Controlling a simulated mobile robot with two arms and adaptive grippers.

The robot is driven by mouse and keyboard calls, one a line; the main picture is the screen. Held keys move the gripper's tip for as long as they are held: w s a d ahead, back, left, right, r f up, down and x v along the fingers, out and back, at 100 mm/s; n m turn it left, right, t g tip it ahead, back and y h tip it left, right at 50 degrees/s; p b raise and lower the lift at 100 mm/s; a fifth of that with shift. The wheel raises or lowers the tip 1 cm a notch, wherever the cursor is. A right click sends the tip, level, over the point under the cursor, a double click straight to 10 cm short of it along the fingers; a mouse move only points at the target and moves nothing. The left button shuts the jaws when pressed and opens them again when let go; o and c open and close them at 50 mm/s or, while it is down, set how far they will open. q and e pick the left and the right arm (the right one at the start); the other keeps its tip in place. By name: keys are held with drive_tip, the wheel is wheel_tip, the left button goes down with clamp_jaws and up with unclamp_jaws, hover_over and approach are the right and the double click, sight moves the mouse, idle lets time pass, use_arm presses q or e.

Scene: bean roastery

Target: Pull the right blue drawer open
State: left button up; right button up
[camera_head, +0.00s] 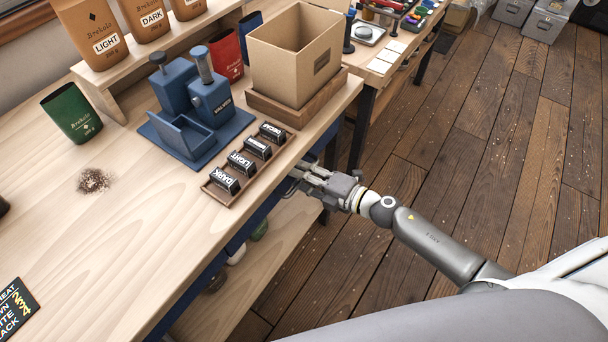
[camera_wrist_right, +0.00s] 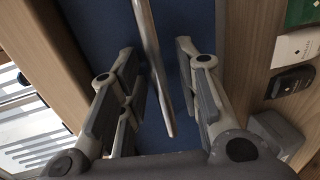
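The blue drawer front (camera_wrist_right: 190,18) fills the middle of the right wrist view. A metal bar handle (camera_wrist_right: 152,62) crosses it. My right gripper (camera_wrist_right: 158,50) is open, with one finger on each side of the handle; I see gaps between the handle and the fingers. In the head view my right gripper (camera_head: 300,177) is at the table's front edge, below the tabletop, and its fingertips are partly hidden by the edge. Only a narrow strip of blue front (camera_head: 236,243) shows under the tabletop there, and it looks flush. My left gripper is not in view.
On the wooden table (camera_head: 110,240) stand a tray of labelled blocks (camera_head: 215,194), a blue device (camera_head: 205,103) and a cardboard box (camera_head: 295,60). A lower shelf (camera_head: 262,262) lies under the drawers. The wooden floor (camera_head: 470,130) on the right is clear.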

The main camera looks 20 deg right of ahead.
drive_tip(key=shift+c, duration=0.4)
clamp_jaws()
drive_tip(key=shift+s, duration=0.1)
